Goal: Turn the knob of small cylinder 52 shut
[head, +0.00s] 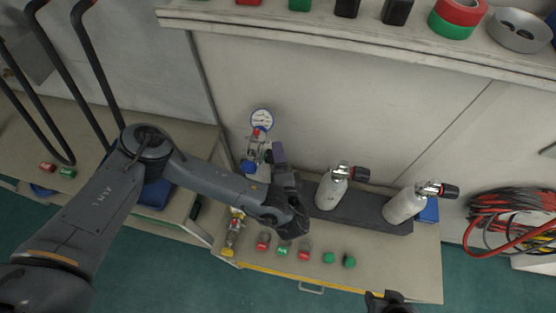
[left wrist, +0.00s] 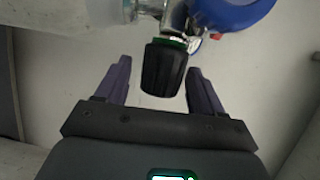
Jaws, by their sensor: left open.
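A small white cylinder (head: 263,172) stands at the left of the dark rack, with a gauge (head: 261,120) and metal fitting at its top. My left gripper (head: 278,152) is at its valve and hides part of it. In the left wrist view a black ribbed knob (left wrist: 163,70) with a green ring sits between the two purple fingers of my left gripper (left wrist: 159,67). The fingers are open, with a gap on each side of the knob. No cylinder number is readable. A dark part of what looks like my right gripper (head: 384,301) shows at the bottom edge; its jaws are unclear.
Two more white cylinders, a middle one (head: 331,194) and a right one (head: 403,205), stand on the dark rack (head: 366,213) with black knobs pointing right. Several red and green caps lie in front. Coiled hoses (head: 510,215) hang at right. A shelf (head: 370,50) runs above.

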